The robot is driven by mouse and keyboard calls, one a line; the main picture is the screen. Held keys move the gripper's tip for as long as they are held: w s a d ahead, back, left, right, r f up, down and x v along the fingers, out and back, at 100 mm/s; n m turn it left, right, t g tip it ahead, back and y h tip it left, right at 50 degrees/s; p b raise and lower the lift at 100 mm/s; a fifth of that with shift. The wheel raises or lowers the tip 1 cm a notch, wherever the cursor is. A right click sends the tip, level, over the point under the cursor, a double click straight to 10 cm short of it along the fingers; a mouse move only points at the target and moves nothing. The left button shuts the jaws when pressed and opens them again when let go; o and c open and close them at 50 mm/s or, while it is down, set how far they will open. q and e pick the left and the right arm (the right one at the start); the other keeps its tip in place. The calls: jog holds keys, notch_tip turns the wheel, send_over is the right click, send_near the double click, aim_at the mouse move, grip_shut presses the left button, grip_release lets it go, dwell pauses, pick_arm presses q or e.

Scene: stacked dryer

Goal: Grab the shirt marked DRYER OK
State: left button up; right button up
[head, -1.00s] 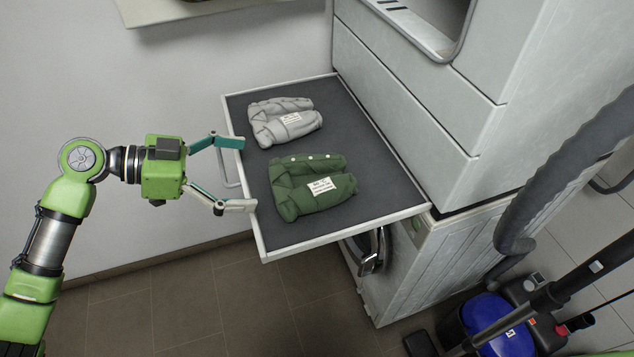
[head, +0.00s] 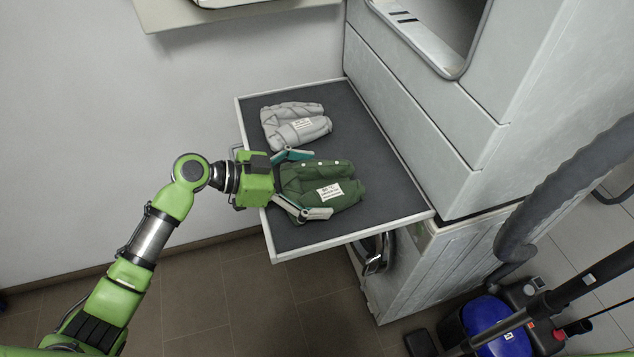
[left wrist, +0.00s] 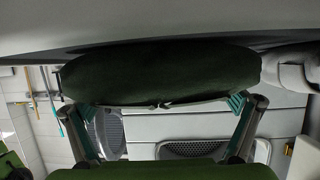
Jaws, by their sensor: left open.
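A folded green shirt (head: 335,175) lies on the dark pull-out shelf (head: 395,190) with a white label on top. A folded grey shirt (head: 290,112) lies behind it, also with a white label. The print on both labels is too small to read. My left gripper (head: 304,184) is open at the green shirt's left end, one finger on its far side and one on its near side. In the left wrist view the green shirt (left wrist: 160,75) spans the space between and beyond the fingertips (left wrist: 160,108). I cannot tell whether the fingers touch it. My right gripper is not in view.
The shelf sticks out from the stacked white machine (head: 420,115), with a raised pale rim around it. A vacuum with a blue body (head: 500,325) and a thick grey hose (head: 560,185) stand at the right. The shelf's right part is clear.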

pick_arm(q)
jog(key=shift+w, duration=0.1)
jog(key=c, duration=1)
